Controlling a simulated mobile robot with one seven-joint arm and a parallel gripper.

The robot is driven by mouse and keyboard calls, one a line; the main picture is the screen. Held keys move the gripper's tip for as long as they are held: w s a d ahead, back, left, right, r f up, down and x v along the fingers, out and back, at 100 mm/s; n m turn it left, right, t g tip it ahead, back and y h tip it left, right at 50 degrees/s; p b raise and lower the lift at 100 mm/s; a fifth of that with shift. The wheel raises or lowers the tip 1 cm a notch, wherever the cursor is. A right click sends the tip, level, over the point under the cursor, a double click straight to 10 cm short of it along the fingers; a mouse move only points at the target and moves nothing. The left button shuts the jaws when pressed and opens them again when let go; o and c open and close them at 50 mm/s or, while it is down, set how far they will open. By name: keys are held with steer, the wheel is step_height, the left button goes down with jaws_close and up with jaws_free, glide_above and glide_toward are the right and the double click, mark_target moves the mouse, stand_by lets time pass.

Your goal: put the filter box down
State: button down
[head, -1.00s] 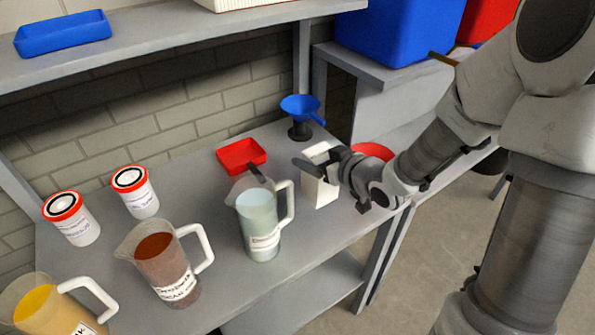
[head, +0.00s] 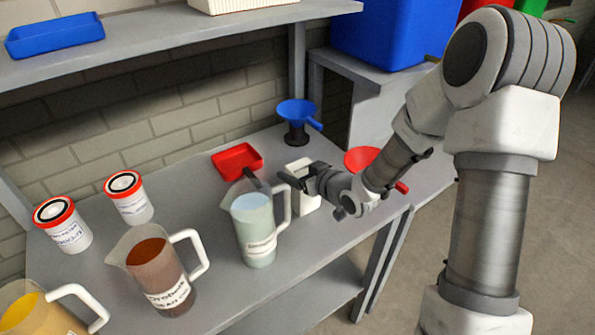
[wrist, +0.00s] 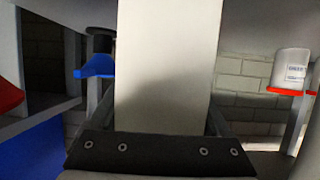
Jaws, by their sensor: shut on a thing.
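The filter box is a plain white upright box (head: 303,203) near the right end of the grey workbench, just right of the jug of clear liquid (head: 255,232). My gripper (head: 301,180) is shut on it from the right side, with the dark fingers across its upper part. In the wrist view the pale box (wrist: 165,65) fills the middle, between the fingers. Its lower end is at or very near the bench top; I cannot tell whether it touches.
A red tray (head: 237,161), a blue funnel (head: 297,112) and a red funnel (head: 362,158) stand around the box. Jugs of brown (head: 158,275) and yellow liquid (head: 40,315) and two red-lidded tubs (head: 130,200) are further left. Some bench is clear in front of the tray.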

steer(key=shift+f, duration=0.2)
jaws_free()
steer(key=shift+r, duration=0.2)
